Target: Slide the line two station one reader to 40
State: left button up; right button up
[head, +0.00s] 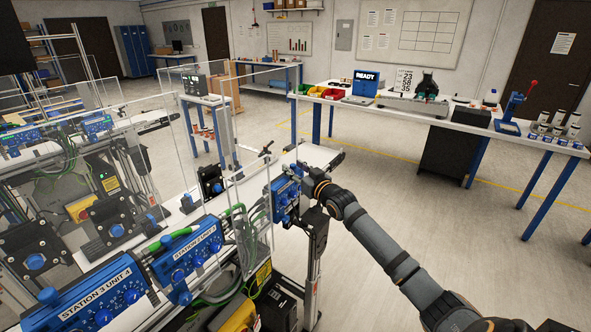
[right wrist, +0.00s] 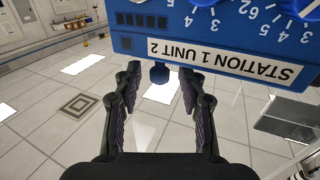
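A small blue knob (right wrist: 159,73) sticks out below the housing. My right gripper (head: 307,180) is beside the unit. In the right wrist view its two dark fingers (right wrist: 158,92) are spread, one each side of the knob, with visible gaps. No 40 mark can be read. My left gripper is not in view.
Two more blue dial units, one labelled Station 3 Unit 4 (head: 95,299), line the conveyor at the left. Clear guard panels (head: 223,150) stand behind. A white table (head: 470,127) with bins and devices is at the right. Open floor (head: 450,215) lies between.

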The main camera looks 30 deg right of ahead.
notch_tip(320, 180, up, 10)
jog(key=shift+r, duration=0.1)
dwell(0.4)
dwell(0.4)
